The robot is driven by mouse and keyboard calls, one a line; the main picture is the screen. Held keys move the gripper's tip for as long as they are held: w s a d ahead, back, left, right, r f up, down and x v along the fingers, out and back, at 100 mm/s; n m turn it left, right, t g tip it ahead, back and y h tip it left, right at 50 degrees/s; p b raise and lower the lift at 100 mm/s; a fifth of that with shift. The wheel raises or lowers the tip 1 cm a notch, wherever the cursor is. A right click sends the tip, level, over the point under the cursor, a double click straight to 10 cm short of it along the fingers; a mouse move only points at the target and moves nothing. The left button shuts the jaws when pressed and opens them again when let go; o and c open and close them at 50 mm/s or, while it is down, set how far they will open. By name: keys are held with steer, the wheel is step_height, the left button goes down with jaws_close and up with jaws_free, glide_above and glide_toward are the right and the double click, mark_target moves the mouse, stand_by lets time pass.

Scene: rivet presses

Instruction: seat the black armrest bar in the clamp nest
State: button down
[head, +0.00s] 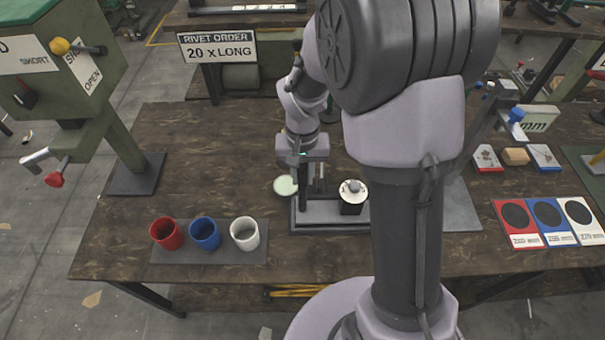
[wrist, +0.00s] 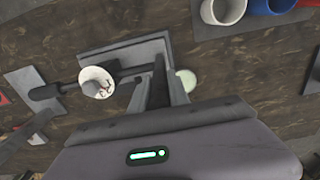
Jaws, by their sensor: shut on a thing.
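My gripper (head: 304,162) is above the left end of the clamp nest (head: 326,212), pointing down. It is shut on the black armrest bar (head: 302,193), which hangs upright below the fingers. The bar's lower end is at the nest's left end; I cannot tell whether it touches. In the wrist view the dark bar (wrist: 159,78) shows at my gripper (wrist: 162,88), partly hidden by the fingers. The nest's grey base (wrist: 108,61) lies beyond it. A white-topped round part (wrist: 97,82) stands at the nest, crossed by a dark rod.
A pale green disc (head: 285,186) lies left of the nest. Red (head: 166,233), blue (head: 205,233) and white (head: 245,233) cups stand on a grey mat at the front left. A green press (head: 75,70) stands at the left. Coloured cards (head: 549,222) lie at the right. Table behind the cups is clear.

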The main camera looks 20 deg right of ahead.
steer(key=shift+f+b, duration=0.85)
steer(key=shift+f, duration=0.2)
steer(key=c, duration=1.2)
jaws_free()
steer(key=shift+o, duration=0.2)
step_height(320, 180, up, 18)
steer(key=p, duration=0.6)
steer(key=shift+f, duration=0.25)
steer(key=s+a+t+y+b, duration=0.1)
steer(key=s+a+t+b, duration=0.1)
steer(key=s+b, duration=0.3)
steer(key=s+a+t+y+b, duration=0.1)
steer(key=s+a+t+b, duration=0.2)
steer(key=s, duration=0.9)
steer(key=shift+s+a+f+m+t+b, duration=0.25)
steer(key=shift+f+m+t+b, duration=0.2)
steer(key=shift+b, duration=0.5)
